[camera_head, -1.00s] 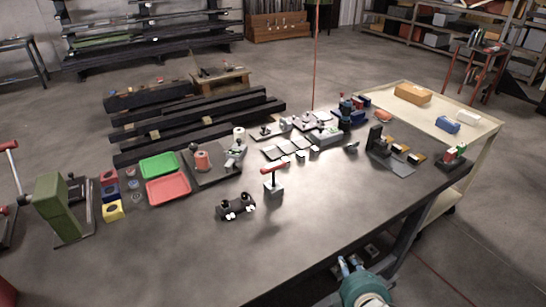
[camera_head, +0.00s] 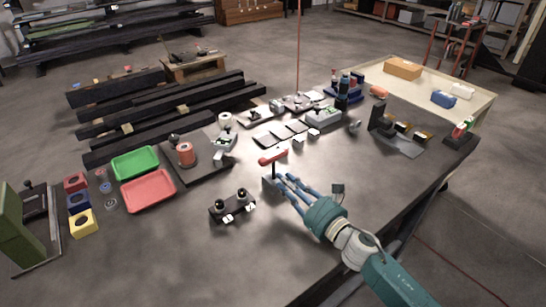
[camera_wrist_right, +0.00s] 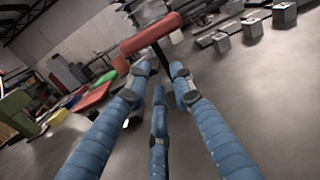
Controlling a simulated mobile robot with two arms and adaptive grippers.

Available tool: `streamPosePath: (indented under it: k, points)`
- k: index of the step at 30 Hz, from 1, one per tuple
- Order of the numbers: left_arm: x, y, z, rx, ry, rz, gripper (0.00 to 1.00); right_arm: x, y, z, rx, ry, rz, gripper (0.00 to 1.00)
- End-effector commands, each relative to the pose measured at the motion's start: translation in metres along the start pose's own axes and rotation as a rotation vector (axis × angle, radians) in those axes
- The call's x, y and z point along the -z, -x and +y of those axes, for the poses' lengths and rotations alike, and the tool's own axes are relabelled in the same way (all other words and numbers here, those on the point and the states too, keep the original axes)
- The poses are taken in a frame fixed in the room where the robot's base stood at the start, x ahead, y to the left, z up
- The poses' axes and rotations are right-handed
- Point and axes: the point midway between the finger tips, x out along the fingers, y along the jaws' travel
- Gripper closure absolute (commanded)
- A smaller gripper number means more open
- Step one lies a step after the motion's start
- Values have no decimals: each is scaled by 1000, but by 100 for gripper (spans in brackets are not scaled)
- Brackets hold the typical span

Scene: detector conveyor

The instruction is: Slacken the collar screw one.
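A tool with a red crossbar handle (camera_head: 272,157) and a thin dark shaft stands upright in a small grey block on the bench. My right gripper (camera_head: 282,182) is at the tool, its blue fingers spread and low beside the shaft. In the right wrist view, the red handle (camera_wrist_right: 150,34) lies just beyond the fingertips of the open gripper (camera_wrist_right: 160,82), with the shaft between them; I cannot tell whether they touch. A black fixture (camera_head: 231,207) with two round knobs and pale tabs sits left of the tool. Its screws are too small to tell apart. My left gripper is out of view.
A red tray (camera_head: 148,191) and a green tray (camera_head: 135,163) lie to the left, near coloured blocks and a green press (camera_head: 20,232). Grey parts fill the back of the bench. A dark bracket (camera_head: 396,135) stands at right. The front bench top is clear.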

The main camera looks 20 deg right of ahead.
Motion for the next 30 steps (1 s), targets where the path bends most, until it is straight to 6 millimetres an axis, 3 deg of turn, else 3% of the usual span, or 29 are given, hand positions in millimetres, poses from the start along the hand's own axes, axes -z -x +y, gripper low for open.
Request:
streamPosePath:
  k: [2, 5, 12, 15, 20, 27, 30]
  points:
    - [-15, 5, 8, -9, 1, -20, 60, -2, -10, 0, 1, -2, -1, 77]
    - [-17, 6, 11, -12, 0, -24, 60, -1, -16, 0, 1, -3, 0, 77]
    - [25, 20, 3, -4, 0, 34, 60, -4, -42, -2, 2, -6, -1, 77]
    - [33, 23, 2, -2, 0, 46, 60, -2, -56, -2, 2, -5, -1, 77]
    - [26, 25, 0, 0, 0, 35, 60, 0, -67, -2, 0, -5, 0, 77]
    - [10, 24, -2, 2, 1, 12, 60, 1, -68, -2, 0, -4, 0, 77]
    - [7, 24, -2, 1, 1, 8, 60, 1, -68, -2, 0, -4, 0, 97]
